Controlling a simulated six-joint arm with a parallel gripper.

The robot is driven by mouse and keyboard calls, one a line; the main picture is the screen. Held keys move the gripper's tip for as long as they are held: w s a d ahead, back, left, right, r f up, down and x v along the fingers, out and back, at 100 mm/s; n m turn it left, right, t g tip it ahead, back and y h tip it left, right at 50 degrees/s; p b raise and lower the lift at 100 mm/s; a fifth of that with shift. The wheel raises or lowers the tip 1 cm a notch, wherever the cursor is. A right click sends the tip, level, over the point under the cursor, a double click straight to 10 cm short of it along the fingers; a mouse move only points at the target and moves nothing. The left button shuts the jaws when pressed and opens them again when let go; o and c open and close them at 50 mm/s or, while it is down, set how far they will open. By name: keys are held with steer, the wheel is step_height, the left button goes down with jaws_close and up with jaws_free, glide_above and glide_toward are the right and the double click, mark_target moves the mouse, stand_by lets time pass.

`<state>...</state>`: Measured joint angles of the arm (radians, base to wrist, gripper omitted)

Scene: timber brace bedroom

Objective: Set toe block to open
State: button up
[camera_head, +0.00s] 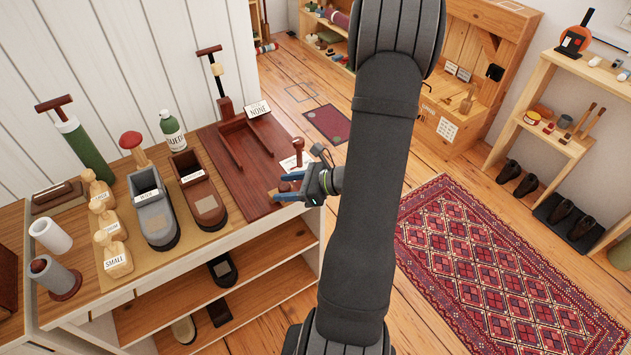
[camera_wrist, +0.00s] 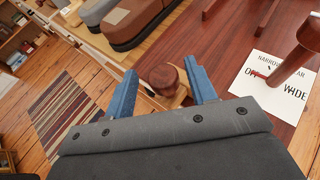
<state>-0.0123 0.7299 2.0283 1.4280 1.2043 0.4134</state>
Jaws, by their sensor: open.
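My gripper (camera_head: 288,188) is open at the right front corner of the dark red wooden board (camera_head: 228,168). In the wrist view its blue fingers (camera_wrist: 165,92) stand either side of a round dark brown knob (camera_wrist: 164,78) on a paler wooden piece. I cannot tell whether they touch it. No part is labelled as the toe block. To the right, a white card (camera_wrist: 268,88) reads "NARROW" and "WIDE", with other words partly hidden. A red-brown post (camera_wrist: 297,52) stands over the card, and a small red pointer lies on it. The post also shows in the head view (camera_head: 297,148).
Grey (camera_head: 153,212) and brown (camera_head: 198,196) shoe-shaped blocks stand left of the board. Wooden size figures (camera_head: 113,254), a white roll (camera_head: 49,236) and a green bottle (camera_head: 172,132) stand further left. A "NONE" card (camera_head: 258,109) is at the board's back. Floor lies beyond the bench's right edge.

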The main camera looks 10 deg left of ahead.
steer(key=v, duration=1.6)
steer(key=shift+d+r, duration=0.2)
steer(key=shift+d, duration=0.1)
steer(key=x, duration=1.7)
steer(key=shift+a+f, duration=0.15)
steer(key=shift+a, duration=0.1)
